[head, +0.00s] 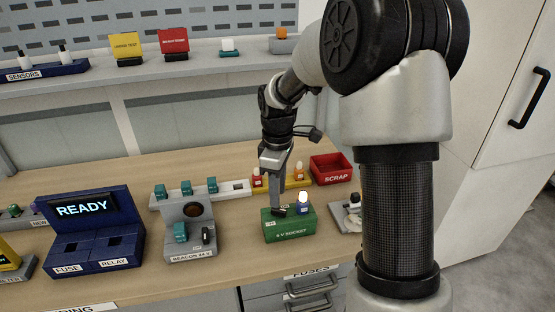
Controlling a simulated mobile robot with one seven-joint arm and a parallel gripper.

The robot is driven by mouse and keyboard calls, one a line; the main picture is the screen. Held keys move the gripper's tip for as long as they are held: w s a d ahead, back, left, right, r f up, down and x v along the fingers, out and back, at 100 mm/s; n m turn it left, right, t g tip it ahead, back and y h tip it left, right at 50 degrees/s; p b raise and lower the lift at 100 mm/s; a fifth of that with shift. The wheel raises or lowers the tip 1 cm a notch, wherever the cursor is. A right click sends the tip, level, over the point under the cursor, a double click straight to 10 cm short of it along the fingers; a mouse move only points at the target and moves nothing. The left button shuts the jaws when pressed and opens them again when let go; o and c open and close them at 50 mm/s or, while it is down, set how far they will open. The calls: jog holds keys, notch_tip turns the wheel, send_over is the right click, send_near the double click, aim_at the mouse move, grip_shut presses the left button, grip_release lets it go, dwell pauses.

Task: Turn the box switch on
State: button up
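A green box (290,228) labelled "6 V SOCKET" stands on the bench right of centre. A dark blue piece with a white top (303,203) stands on its right side. My gripper (279,211) points down onto the left part of the box's top, at or just above it. Its fingers look together, with nothing seen between them. A small white label shows beside the fingertips, too small to read. Any switch under the fingertips is hidden. A grey box (192,246) labelled "BEACON 24 V" stands to the left, with a teal block and a black switch-like part (208,234) on it.
A blue fixture (98,238) shows "READY" at the left. A pale rail (225,193) with several teal blocks, a yellow holder (295,181) and a red "SCRAP" bin (330,169) lie behind. A pale object (346,215) stands right of the green box, partly covered by my arm.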

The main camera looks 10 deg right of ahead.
notch_tip(320, 180, up, 12)
dwell(0.3)
